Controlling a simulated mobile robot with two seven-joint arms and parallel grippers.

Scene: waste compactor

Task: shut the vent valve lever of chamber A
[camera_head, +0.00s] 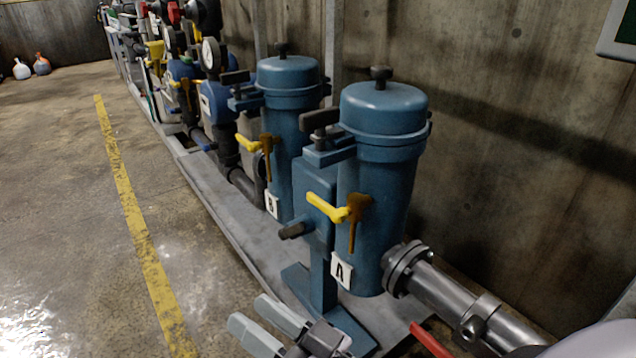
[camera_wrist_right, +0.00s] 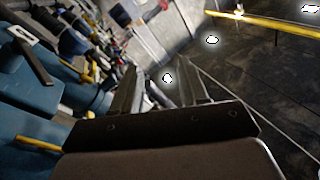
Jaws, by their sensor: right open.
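Chamber A is the nearest blue canister (camera_head: 378,190), with a white label "A" (camera_head: 341,271) low on its front. Its vent valve is a brass vertical piece (camera_head: 357,222) with a yellow lever (camera_head: 324,208) sticking out to the left, roughly level, across the brass pipe. My right gripper (camera_head: 254,313) is open and empty, low at the bottom of the head view, below and left of the lever and apart from it. Its two fingers also show in the right wrist view (camera_wrist_right: 157,85). A yellow bar, likely this lever, shows at that view's left edge (camera_wrist_right: 38,145). My left gripper is out of view.
Chamber B (camera_head: 288,150) stands just behind, with a similar yellow lever (camera_head: 247,144). Dark clamp handles (camera_head: 320,119) stick out beside the lids. A steel pipe (camera_head: 445,290) and a red handle (camera_head: 430,341) lie at the lower right. The floor left of the plinth is clear.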

